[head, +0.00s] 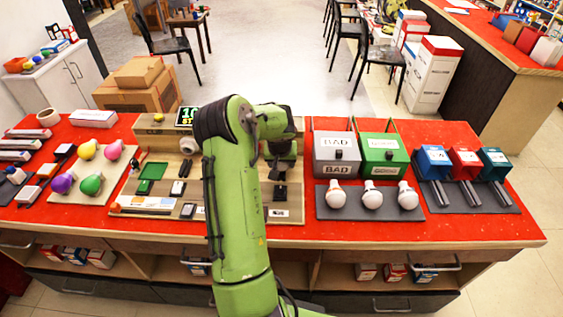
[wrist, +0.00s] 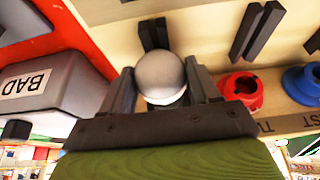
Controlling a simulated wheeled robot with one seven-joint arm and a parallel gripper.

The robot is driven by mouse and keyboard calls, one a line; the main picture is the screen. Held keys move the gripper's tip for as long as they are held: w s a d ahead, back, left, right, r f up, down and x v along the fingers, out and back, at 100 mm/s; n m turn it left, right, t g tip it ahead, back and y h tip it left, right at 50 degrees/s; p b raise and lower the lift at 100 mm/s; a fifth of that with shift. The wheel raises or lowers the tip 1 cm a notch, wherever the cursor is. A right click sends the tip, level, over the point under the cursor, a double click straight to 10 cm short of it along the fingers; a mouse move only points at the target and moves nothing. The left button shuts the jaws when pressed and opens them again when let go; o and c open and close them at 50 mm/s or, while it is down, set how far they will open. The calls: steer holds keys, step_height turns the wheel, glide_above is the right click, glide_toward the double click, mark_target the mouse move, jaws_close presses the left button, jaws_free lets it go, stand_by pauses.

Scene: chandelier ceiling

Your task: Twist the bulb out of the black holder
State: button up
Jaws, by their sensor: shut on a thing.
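A whitish-grey round bulb (wrist: 162,74) sits between the two dark fingers of my gripper (wrist: 160,88) in the wrist view. The fingers are shut on it, one on each side. In the head view my gripper (head: 281,172) points down over the right end of the beige board (head: 224,207), partly behind my green arm. The bulb cannot be made out there. The black holder is hidden behind the bulb and gripper, so I cannot tell how the bulb sits in it.
A grey BAD box (head: 336,155) and a green box (head: 384,155) stand right of the board. Several white bulbs (head: 372,199) lie on a dark mat in front. A red socket (wrist: 241,90) and a blue socket (wrist: 304,83) are near my gripper. Red counter (head: 470,228) is clear at front right.

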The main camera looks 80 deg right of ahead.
steer(key=shift+w+a+g, duration=0.1)
steer(key=shift+g, duration=0.7)
steer(key=shift+f, duration=0.1)
steer(key=shift+w+n+g+h+b, duration=0.1)
steer(key=shift+n+g+h+b, duration=0.35)
steer(key=shift+g, duration=0.55)
steer(key=shift+w+g, duration=0.1)
steer(key=shift+g, duration=0.4)
steer(key=shift+s+a+b, duration=0.2)
steer(key=shift+a+b, duration=0.15)
steer(key=shift+a, duration=0.55)
steer(key=shift+s+a+b, duration=0.2)
steer(key=shift+a+b, duration=0.1)
steer(key=shift+a, duration=0.6)
